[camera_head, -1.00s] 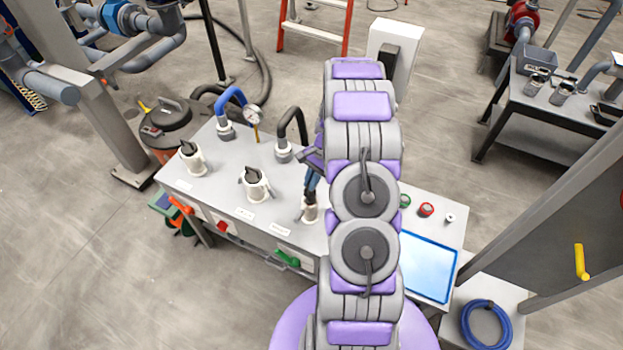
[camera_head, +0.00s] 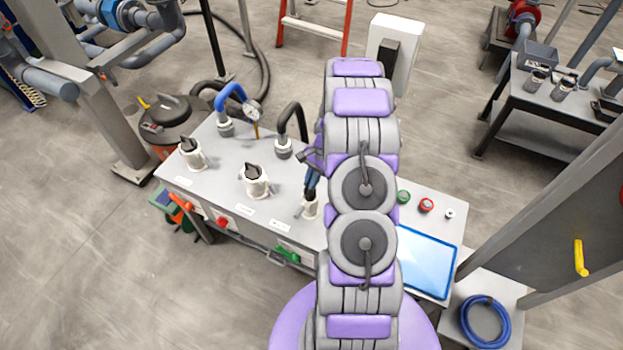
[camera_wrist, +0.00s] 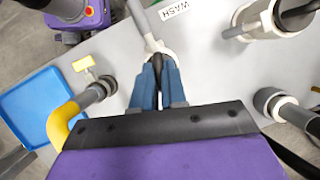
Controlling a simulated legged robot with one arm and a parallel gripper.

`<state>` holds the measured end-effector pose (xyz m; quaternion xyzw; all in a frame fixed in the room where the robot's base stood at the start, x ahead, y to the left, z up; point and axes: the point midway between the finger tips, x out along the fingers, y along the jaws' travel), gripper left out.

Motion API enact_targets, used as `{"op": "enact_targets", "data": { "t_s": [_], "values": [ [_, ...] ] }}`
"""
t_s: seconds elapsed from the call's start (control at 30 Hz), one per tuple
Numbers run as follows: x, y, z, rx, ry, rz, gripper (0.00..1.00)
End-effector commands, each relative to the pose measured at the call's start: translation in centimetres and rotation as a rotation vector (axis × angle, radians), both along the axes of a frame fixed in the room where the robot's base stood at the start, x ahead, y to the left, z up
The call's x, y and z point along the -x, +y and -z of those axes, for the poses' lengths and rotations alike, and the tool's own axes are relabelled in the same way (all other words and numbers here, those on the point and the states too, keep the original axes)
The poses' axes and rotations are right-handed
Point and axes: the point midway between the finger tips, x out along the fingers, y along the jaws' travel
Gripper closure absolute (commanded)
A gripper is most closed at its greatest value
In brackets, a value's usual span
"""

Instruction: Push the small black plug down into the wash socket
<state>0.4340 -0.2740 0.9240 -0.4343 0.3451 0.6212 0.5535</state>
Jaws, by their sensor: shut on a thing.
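The wash socket is a white fitting with a side handle (camera_head: 310,210) on the grey bench top. In the wrist view the white fitting (camera_wrist: 160,48) shows just beyond my fingertips, beside the WASH label (camera_wrist: 174,9). My gripper (camera_head: 311,188) is directly above it, with blue fingers pointing down. It is shut on the small black plug (camera_head: 310,196), which shows as a dark strip between the fingers (camera_wrist: 157,63) in the wrist view. The plug is at the socket's mouth. The fingers hide most of it, so I cannot tell how deep it sits.
Two similar white fittings with black tops (camera_head: 257,184) (camera_head: 192,156) stand to the left. Hoses, one blue (camera_head: 231,95) and one dark (camera_head: 292,120), rise behind. A blue panel (camera_head: 427,262) lies to the right. A yellow pipe (camera_wrist: 62,124) shows in the wrist view.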

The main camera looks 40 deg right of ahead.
Motion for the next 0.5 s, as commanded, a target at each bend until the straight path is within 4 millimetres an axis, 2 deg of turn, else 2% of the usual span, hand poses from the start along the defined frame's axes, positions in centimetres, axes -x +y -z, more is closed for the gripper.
{"op": "enact_targets", "data": {
  "t_s": [0.23, 0.27, 0.5],
  "values": [
    [-0.01, -0.01, 0.0, 0.0, 0.0, 0.0, 1.0],
    [-0.01, -0.01, 0.0, 0.0, 0.0, 0.0, 0.86],
    [0.0, -0.01, 0.0, 0.0, 0.0, 0.0, 0.63]
  ]
}}
